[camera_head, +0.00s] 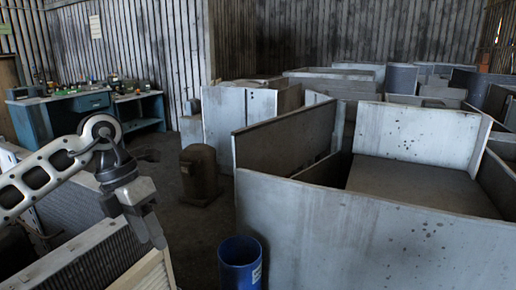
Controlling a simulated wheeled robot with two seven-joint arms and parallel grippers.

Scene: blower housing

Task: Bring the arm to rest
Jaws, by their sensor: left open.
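My left arm comes in from the left, and my left gripper (148,232) points down and to the right at its end. Its jaws are open, and I see nothing between them. It hangs above or in front of the ribbed, pale-framed panels (100,262) at the lower left; I cannot tell how close it is to them. My right gripper is not in view.
A blue bin (240,265) stands at the bottom centre. A dark drum (198,175) stands on the floor behind it. Large grey metal panels (330,240) fill the right side. A blue workbench (90,105) with clutter stands at the back left. Some floor shows around the drum.

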